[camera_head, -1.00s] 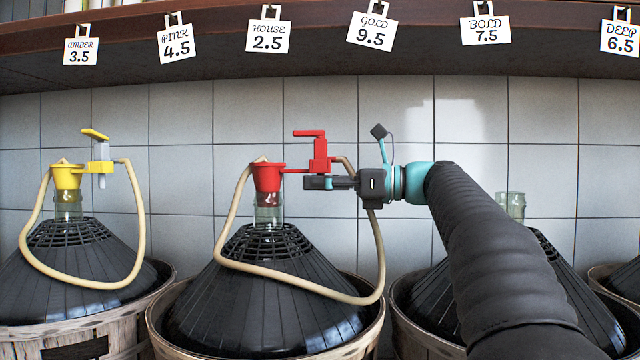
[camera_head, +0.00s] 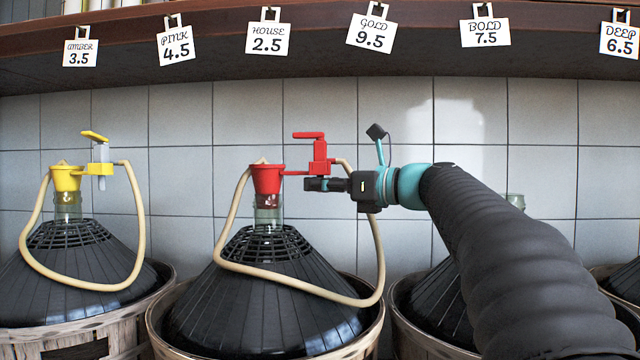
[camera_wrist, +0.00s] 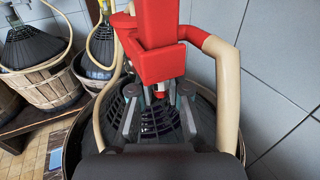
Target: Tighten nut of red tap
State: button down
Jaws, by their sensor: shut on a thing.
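The red tap (camera_head: 320,165) stands on a red funnel-shaped stopper (camera_head: 267,178) in the neck of the middle demijohn, with its lever on top. In the wrist view the red tap (camera_wrist: 157,50) fills the upper middle. My gripper (camera_head: 316,184) reaches in from the right, just under the tap's body. In the wrist view its two fingers (camera_wrist: 160,103) stand on either side of the tap's lower end. They are shut on the nut there, which is mostly hidden by the fingers and the tap body.
A beige hose (camera_head: 375,250) loops from the stopper to the tap, passing behind my gripper. A yellow tap (camera_head: 100,160) sits on the left demijohn. Baskets (camera_head: 150,320) hold the black-covered demijohns. A tiled wall (camera_head: 400,110) lies behind, and a shelf (camera_head: 330,70) with price tags above.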

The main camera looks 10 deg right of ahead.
jog(key=shift+m+t+h, duration=0.7)
jog(key=shift+t+h, duration=0.1)
jog(key=c, duration=1.1)
grip_release()
jog(key=v, duration=1.2)
